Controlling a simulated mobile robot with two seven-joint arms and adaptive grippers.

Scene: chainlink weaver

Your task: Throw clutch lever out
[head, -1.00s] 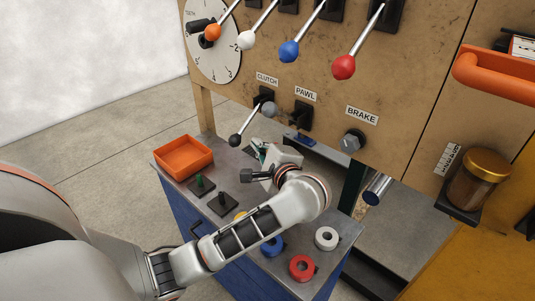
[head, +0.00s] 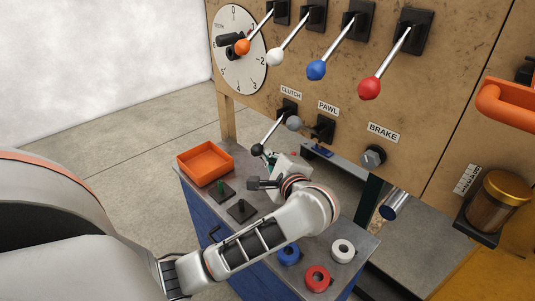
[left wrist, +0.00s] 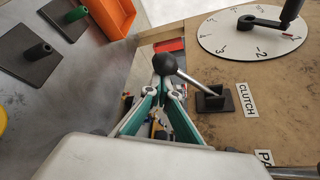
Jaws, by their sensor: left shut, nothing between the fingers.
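The clutch lever is a silver rod with a black ball knob (head: 257,150), sticking out from its black slot under the CLUTCH label (head: 291,92) and angled down to the left. In the left wrist view, its knob (left wrist: 164,64) sits just beyond the fingertips and its rod runs right to its black base (left wrist: 213,98). My left gripper (head: 272,158) is beside the knob, partly hidden by my wrist. In the left wrist view, the green-padded fingers (left wrist: 165,88) converge with nothing between them. Contact with the knob cannot be told. My right gripper is not in view.
A grey-knobbed pawl lever (head: 293,123) is close on the right. Several coloured levers and a dial (head: 238,75) are above. Below stands a bench (head: 266,206) with an orange tray (head: 205,162), pegs and coloured rings.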

